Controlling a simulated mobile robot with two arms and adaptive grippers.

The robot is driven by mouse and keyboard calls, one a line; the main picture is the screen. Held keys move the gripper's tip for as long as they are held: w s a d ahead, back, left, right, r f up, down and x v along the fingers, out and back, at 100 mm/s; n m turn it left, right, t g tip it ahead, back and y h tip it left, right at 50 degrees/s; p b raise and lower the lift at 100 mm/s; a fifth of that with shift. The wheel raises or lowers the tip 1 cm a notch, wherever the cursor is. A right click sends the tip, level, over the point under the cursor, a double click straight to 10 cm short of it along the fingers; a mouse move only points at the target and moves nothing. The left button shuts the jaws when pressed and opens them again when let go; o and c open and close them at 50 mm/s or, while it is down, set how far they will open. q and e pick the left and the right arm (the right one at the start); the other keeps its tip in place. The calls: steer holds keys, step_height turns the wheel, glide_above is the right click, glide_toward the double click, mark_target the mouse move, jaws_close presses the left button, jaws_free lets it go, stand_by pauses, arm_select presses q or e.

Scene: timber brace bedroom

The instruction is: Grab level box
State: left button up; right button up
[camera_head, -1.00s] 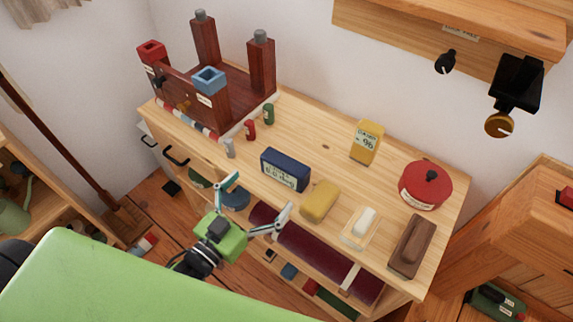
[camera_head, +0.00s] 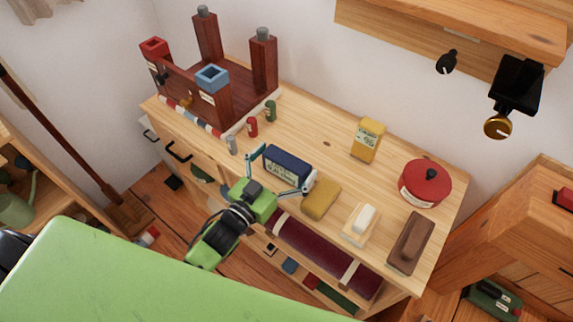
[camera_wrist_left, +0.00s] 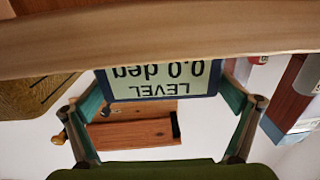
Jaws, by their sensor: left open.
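The level box (camera_head: 288,163) is a dark blue box with a pale display, standing on the wooden bench top near its front edge. My left gripper (camera_head: 280,174) is open in front of it, with one finger towards each end of the box. In the left wrist view the display of the level box (camera_wrist_left: 158,80) reads "LEVEL 0.0 deg" upside down, between the two spread fingers. I cannot tell whether either finger touches it. My right gripper is not in view.
A yellow-brown block (camera_head: 321,199) sits close to the right of the box. Small red (camera_head: 252,127) and green (camera_head: 271,110) cylinders stand to its left. A yellow device (camera_head: 367,140), red pot (camera_head: 425,184) and brown block (camera_head: 411,243) are further right. Bench behind the box is clear.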

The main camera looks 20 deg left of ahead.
arm_select(q)
steer(key=c, duration=1.1)
steer(key=shift+o, duration=0.2)
